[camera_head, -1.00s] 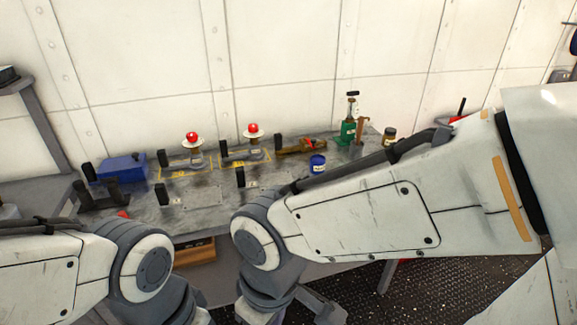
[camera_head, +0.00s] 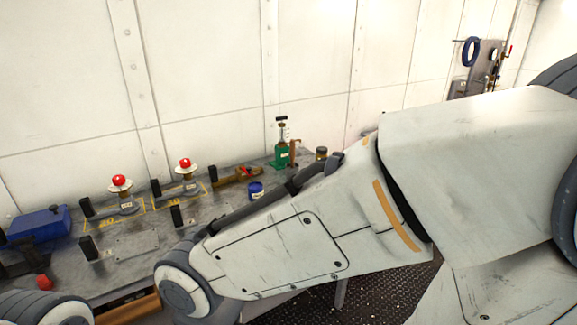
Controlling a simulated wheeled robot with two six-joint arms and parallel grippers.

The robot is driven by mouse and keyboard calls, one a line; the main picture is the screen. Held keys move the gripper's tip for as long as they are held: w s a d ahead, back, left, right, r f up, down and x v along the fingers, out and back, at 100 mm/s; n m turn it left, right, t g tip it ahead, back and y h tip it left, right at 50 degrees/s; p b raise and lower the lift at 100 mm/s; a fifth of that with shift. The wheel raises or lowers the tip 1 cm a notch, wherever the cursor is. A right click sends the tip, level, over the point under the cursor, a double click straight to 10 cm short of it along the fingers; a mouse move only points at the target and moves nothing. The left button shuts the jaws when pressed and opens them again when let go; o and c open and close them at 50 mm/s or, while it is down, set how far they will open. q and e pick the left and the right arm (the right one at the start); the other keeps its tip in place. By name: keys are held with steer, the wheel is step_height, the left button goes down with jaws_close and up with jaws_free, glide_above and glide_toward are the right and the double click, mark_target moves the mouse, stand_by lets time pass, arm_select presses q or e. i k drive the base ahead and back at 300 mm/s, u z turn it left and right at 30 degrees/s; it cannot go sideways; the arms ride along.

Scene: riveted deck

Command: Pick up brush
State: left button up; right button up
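I cannot pick out a brush for certain. A brown wooden piece with a red detail (camera_head: 238,175) lies at the back of the grey workbench (camera_head: 75,284). A thin brown upright thing (camera_head: 294,150) stands beside a green bottle-like device (camera_head: 281,156); both are too small to identify fully. My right arm crosses the middle of the view and hides the right front of the bench. Only a rounded joint of my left arm shows at the bottom left. Neither gripper's fingers are in view.
Two red-topped stands (camera_head: 120,184) (camera_head: 186,166) sit in yellow-marked areas. A blue box (camera_head: 38,224), a blue can (camera_head: 256,191) and a dark jar (camera_head: 321,153) are also on the bench. A wall panel (camera_head: 485,66) carries a blue ring.

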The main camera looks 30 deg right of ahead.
mark_target(292, 145)
steer(key=z, duration=1.35)
steer(key=i, duration=2.05)
steer(key=u, duration=0.75)
